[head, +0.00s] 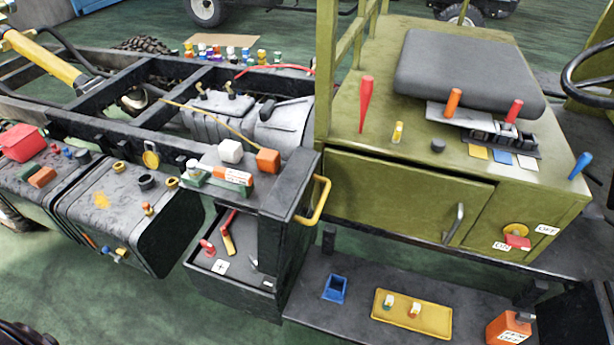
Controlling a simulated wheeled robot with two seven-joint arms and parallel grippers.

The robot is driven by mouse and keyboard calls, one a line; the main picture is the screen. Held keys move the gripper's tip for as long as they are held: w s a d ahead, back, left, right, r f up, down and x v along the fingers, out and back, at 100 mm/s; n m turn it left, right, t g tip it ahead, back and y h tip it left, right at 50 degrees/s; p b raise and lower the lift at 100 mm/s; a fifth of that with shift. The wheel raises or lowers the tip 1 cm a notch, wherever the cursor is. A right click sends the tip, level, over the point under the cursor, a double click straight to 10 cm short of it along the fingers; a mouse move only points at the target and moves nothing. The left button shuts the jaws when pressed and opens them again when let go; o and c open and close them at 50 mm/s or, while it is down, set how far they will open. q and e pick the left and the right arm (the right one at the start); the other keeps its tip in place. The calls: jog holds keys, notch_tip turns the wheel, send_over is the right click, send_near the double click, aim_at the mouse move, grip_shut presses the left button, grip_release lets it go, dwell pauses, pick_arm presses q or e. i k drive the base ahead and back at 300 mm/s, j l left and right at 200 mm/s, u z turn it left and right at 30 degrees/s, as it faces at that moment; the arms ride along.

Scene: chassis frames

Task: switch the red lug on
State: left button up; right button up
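A red lug (517,242) sits at the lower edge of a round yellow knob (515,230) on the front of the olive-green box, at the lower right. A white ON label (500,245) is just left of the lug. A white OFF label (547,229) is up and to the right, farther from it. The lug points downward. Neither of my grippers can be made out in the head view, and nothing visible touches the lug or knob.
A metal handle (453,224) sticks out left of the knob. Below is a dark step with a yellow tray (411,314), a blue holder (335,288) and an orange box (508,328). A blue-handled tool (580,165) stands at the box's right edge. The space before the knob looks clear.

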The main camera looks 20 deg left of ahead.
aim_at(226, 238)
jog(key=i+l+u, duration=0.15)
jog(key=u, duration=0.3)
jog(key=i+l+u, duration=0.15)
jog(key=u, duration=0.3)
jog(key=k+j, duration=0.15)
jog(key=j, duration=0.2)
jog(key=k+j, duration=0.1)
jog(key=j, duration=0.3)
jog(key=k+j, duration=0.15)
jog(key=j, duration=0.2)
